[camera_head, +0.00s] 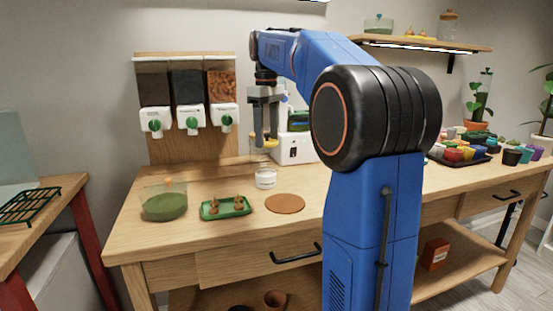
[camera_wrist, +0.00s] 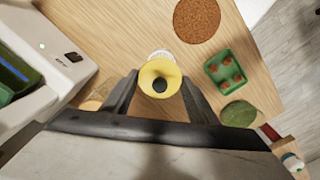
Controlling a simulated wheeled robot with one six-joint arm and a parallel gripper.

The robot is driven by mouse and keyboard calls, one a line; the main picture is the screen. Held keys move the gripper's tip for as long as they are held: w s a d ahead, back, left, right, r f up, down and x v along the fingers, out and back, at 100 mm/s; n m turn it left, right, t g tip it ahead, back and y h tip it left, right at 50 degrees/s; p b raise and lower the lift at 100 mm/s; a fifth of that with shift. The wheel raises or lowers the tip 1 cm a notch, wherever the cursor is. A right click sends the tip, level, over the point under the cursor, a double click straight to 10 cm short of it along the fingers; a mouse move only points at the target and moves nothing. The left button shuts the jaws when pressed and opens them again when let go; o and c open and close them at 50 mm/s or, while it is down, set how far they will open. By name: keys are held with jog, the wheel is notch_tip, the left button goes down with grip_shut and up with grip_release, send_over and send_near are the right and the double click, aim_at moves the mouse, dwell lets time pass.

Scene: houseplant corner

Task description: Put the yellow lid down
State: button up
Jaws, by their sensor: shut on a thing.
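My gripper (camera_head: 265,137) points down over the workbench and is shut on the yellow lid (camera_head: 270,143). In the wrist view the lid (camera_wrist: 158,68) is a round yellow disc with a dark knob, held between the two fingers of my gripper (camera_wrist: 160,87). A clear jar with a pale label (camera_head: 265,179) stands upright on the bench below the lid, with a gap between them. In the wrist view only a bit of the jar's rim (camera_wrist: 160,53) shows past the lid; the rest is hidden.
A round brown cork mat (camera_head: 285,203) lies bare at the front. Beside it are a green tray (camera_head: 225,215) with small brown pots and a clear tub of green stuff (camera_head: 164,205). Dispensers (camera_head: 188,115) stand behind left; a white machine (camera_head: 296,149) stands behind right.

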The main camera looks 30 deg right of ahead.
jog(key=n, duration=0.1)
send_over(304, 185)
notch_tip(304, 185, down, 3)
jog(key=shift+w+f, duration=0.1)
jog(key=shift+f, duration=5.1)
jog(key=o, duration=1)
jog(key=shift+f, duration=0.1)
notch_tip(304, 185, up, 12)
